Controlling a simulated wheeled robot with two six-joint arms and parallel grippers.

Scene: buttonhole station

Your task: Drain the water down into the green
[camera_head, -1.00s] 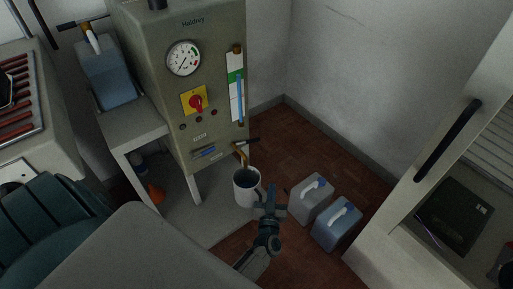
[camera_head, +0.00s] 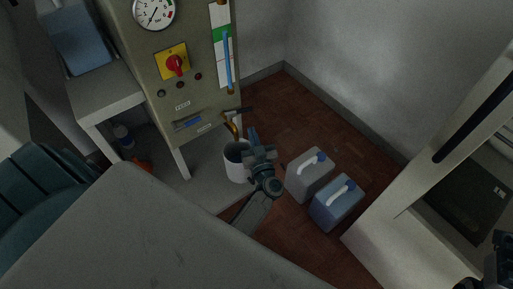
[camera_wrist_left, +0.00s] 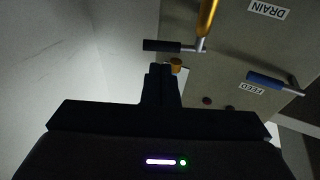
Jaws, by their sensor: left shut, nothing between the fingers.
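The grey-beige boiler cabinet has a gauge strip with a green band (camera_head: 220,34) and a blue water column (camera_head: 228,62). The column's top appears near the band; its exact level is too small to read. The black-handled drain lever (camera_head: 240,109) sticks out sideways above the brass spout (camera_head: 231,124). In the left wrist view the lever (camera_wrist_left: 162,46) and DRAIN label (camera_wrist_left: 268,11) appear upside down. My left gripper (camera_head: 252,133) is shut and empty, just below the lever and apart from it in the picture. A white bucket (camera_head: 237,166) stands under the spout, partly hidden by the gripper.
The blue feed lever (camera_head: 187,122) is left of the drain lever. A red knob (camera_head: 175,64) and dial (camera_head: 154,12) sit higher. A grey jug (camera_head: 308,174) and blue jug (camera_head: 337,204) stand on the floor. My right gripper (camera_head: 502,258) is partly visible at bottom right.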

